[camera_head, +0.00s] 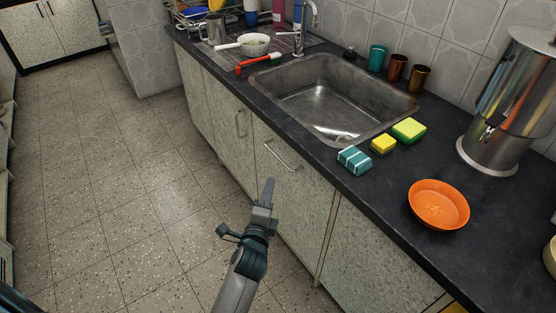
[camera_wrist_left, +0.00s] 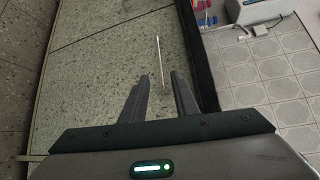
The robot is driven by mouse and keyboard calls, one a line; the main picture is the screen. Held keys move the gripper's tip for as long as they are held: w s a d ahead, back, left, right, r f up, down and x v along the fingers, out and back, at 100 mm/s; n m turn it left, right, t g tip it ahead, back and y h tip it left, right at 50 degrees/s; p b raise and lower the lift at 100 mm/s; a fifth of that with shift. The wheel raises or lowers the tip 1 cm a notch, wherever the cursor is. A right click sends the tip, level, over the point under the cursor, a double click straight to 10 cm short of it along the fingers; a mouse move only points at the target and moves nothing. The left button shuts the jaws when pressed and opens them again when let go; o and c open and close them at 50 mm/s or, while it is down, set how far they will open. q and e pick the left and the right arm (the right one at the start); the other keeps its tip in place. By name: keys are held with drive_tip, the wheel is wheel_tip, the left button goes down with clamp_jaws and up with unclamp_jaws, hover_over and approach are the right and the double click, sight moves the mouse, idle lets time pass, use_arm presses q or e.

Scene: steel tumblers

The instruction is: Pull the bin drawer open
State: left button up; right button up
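The bin drawer front (camera_head: 305,195) is a speckled panel under the sink and looks flush with its neighbours. Its bar handle (camera_head: 281,160) runs along the upper part, just below the counter edge. My left gripper (camera_head: 268,184) is in front of this panel, a little below the handle in the head view, seen edge-on. In the left wrist view its two fingers (camera_wrist_left: 159,80) are apart with nothing between them. The handle (camera_wrist_left: 162,62) lies ahead of the gap, apart from the fingers. My right gripper is not in view.
Another cabinet front (camera_head: 218,120) with its own handle is to the left. On the dark counter (camera_head: 345,220) are a sink (camera_head: 335,100), sponges (camera_head: 383,144), an orange bowl (camera_head: 438,204) and a steel dispenser (camera_head: 510,105). The tiled floor (camera_head: 120,200) is clear.

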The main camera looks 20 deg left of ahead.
sight(278, 156)
use_arm(q)
drive_tip(key=shift+w, duration=0.1)
drive_tip(key=w, duration=0.5)
drive_tip(key=w+a+f, duration=0.1)
drive_tip(key=w, duration=0.4)
drive_tip(key=w+a+f, duration=0.1)
drive_tip(key=w, duration=0.5)
drive_tip(key=shift+f+b, duration=0.2)
drive_tip(key=shift+b, duration=0.15)
drive_tip(key=shift+w+a+f, duration=0.1)
drive_tip(key=shift+w, duration=0.35)
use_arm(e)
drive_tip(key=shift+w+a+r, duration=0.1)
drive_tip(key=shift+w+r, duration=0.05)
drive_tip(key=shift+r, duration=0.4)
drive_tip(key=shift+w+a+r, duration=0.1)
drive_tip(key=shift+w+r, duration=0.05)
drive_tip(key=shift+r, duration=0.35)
use_arm(q)
drive_tip(key=shift+c, duration=0.3)
clamp_jaws()
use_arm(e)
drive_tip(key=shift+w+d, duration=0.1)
